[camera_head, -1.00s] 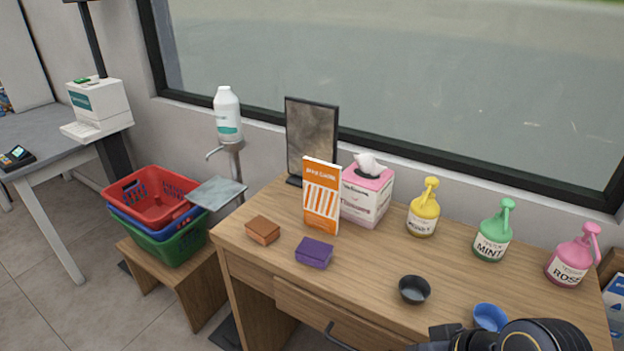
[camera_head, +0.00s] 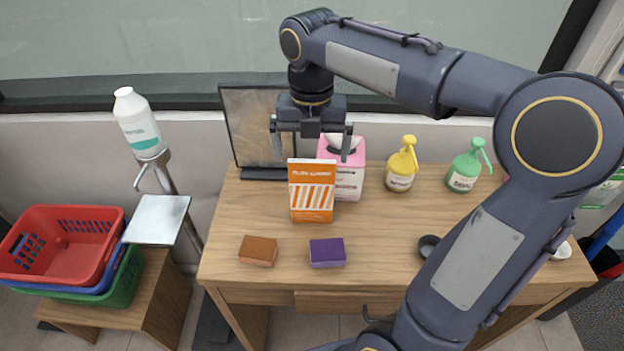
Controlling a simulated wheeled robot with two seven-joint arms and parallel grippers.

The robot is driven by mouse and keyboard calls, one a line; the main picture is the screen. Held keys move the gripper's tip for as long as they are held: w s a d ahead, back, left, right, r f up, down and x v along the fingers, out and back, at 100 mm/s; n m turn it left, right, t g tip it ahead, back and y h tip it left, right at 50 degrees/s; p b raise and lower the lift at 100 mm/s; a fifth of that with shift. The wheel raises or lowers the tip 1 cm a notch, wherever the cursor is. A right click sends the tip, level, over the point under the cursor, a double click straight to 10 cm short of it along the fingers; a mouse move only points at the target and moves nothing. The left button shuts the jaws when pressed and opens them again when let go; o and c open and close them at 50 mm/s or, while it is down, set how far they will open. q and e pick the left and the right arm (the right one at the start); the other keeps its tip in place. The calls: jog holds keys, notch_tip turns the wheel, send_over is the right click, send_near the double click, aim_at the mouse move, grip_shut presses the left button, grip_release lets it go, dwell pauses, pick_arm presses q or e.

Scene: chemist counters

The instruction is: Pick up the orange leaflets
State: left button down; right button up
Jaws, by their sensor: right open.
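The orange leaflets (camera_head: 312,193), a stack or holder with an orange and white striped front, stand upright on the wooden desk (camera_head: 225,225). My right gripper (camera_head: 312,154) is above them, pointing down, with its two fingers spread wide on either side of the leaflets' top edge. It is open and holds nothing. Whether the fingers are level with the leaflets in depth cannot be told. My left gripper is not in view.
A pink tissue box (camera_head: 350,179) stands close behind the leaflets, and a dark-framed mirror (camera_head: 252,130) is at back left. Brown (camera_head: 258,251) and purple (camera_head: 327,253) blocks lie in front. Yellow (camera_head: 401,170) and green (camera_head: 465,168) pump bottles stand right.

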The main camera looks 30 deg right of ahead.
aim_at(312, 194)
notch_tip(312, 194, down, 8)
jog(key=shift+w+d+p, duration=0.25)
jog(key=shift+w+p, duration=0.1)
jog(key=shift+c, duration=0.4)
jog(key=c, duration=1)
